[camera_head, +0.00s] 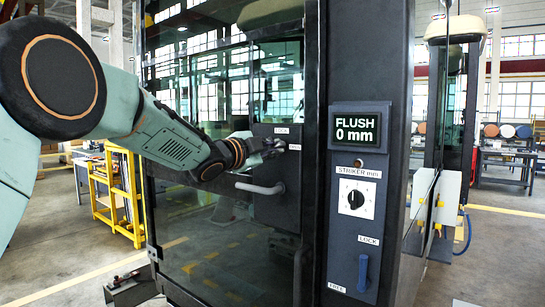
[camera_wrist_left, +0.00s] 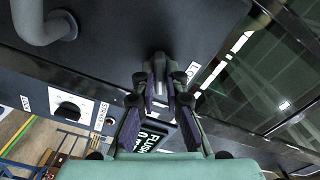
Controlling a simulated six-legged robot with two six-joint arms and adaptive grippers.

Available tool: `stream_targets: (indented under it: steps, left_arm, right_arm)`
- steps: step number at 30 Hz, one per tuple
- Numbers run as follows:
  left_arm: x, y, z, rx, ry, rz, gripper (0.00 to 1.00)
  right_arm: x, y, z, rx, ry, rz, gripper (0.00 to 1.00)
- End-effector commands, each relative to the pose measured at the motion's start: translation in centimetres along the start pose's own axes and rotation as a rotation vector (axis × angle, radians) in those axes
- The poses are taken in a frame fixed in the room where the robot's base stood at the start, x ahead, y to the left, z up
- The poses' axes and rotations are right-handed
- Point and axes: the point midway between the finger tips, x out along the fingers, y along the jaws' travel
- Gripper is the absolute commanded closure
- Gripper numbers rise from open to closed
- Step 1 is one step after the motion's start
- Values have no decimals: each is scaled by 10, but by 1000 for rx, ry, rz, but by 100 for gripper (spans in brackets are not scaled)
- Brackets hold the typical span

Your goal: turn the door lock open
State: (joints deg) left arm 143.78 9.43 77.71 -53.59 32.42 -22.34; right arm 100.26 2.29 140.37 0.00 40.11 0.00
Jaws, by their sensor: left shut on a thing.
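The door lock (camera_wrist_left: 158,66) is a small dark turn knob on the black plate (camera_head: 262,213) of the glass cab door. A small label reading LOCK sits above it in the head view. My left gripper (camera_head: 271,147) reaches in from the left. In the wrist view its two fingers (camera_wrist_left: 159,84) are closed around the knob, one on each side. The fingers hide most of the knob in the head view, so its exact angle is hard to tell. The grey door handle (camera_head: 259,188) is just below the gripper. My right gripper is not in view.
The dark pillar right of the door carries a display (camera_head: 357,128) reading FLUSH 0 mm, a STRIKER mm dial (camera_head: 355,199) and a blue lever (camera_head: 363,273) hanging down between LOCK and FREE labels. A yellow rack (camera_head: 118,197) stands behind my arm at left.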

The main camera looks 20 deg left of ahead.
Motion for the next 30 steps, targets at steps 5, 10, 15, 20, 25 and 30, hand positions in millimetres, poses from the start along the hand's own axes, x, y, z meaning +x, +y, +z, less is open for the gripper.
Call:
stream_targets:
  steps: [5,10,15,20,25,30]
  left_arm:
    - [0,1,0,158,2,-3,100]
    - [0,1,0,287,1,-2,100]
    - [0,1,0,385,2,-2,100]
    - [0,0,0,446,1,-2,100]
    - [0,0,-1,481,1,-1,100]
    - [0,0,-1,494,1,-1,100]
  right_arm:
    - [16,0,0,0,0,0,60]
    - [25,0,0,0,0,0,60]
    - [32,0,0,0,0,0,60]
    - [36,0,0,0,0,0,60]
    - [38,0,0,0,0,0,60]
    - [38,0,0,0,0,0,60]
